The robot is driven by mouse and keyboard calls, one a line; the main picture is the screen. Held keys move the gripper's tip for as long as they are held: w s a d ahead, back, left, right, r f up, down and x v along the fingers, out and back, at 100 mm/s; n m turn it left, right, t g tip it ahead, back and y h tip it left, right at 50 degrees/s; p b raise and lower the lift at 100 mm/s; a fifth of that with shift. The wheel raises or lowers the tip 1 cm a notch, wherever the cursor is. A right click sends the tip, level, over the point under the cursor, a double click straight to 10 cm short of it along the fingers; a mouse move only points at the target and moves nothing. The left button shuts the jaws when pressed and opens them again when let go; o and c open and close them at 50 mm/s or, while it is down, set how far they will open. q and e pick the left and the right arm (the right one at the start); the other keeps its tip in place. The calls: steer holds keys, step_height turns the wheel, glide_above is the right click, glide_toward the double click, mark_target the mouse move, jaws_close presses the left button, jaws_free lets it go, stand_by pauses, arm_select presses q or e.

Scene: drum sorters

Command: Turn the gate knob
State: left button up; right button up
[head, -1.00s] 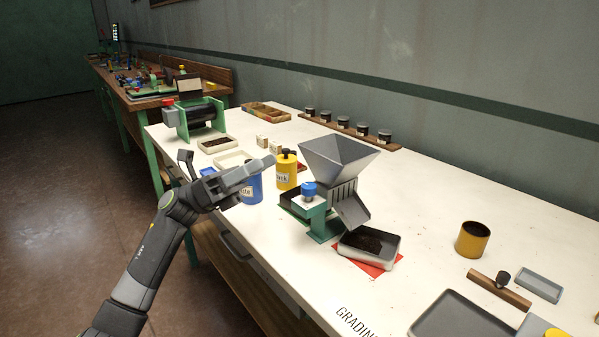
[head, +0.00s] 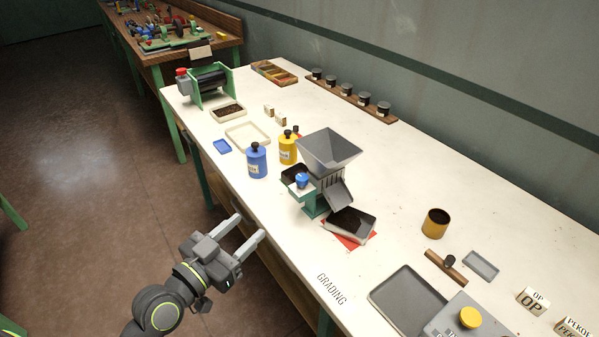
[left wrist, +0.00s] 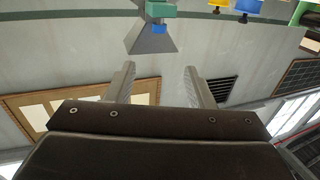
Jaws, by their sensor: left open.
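The blue gate knob (head: 302,181) sits on the green stand at the front of the grey hopper sorter (head: 329,152). A tray of dark leaf (head: 350,222) stands under its chute on a red mat. My left gripper (head: 250,225) is open and empty at the table's front edge, left of and nearer than the knob, apart from it. In the left wrist view the picture is upside down; the blue knob (left wrist: 158,29) and the hopper (left wrist: 150,42) show beyond the open fingers (left wrist: 160,70). My right gripper is not in view.
A blue bottle (head: 257,161) and a yellow bottle (head: 288,148) stand left of the sorter. A grey tray (head: 407,300) and a machine with a yellow button (head: 470,317) are at the front right. The white tabletop (head: 285,222) is clear between my gripper and the sorter.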

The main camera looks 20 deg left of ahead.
mark_target(298, 182)
arm_select(q)
steer(key=p+x, duration=0.4)
steer(key=x, duration=1.3)
steer(key=shift+w+f, duration=0.1)
steer(key=shift+w, duration=0.05)
steer(key=shift+d, duration=0.1)
steer(key=shift+c, duration=0.3)
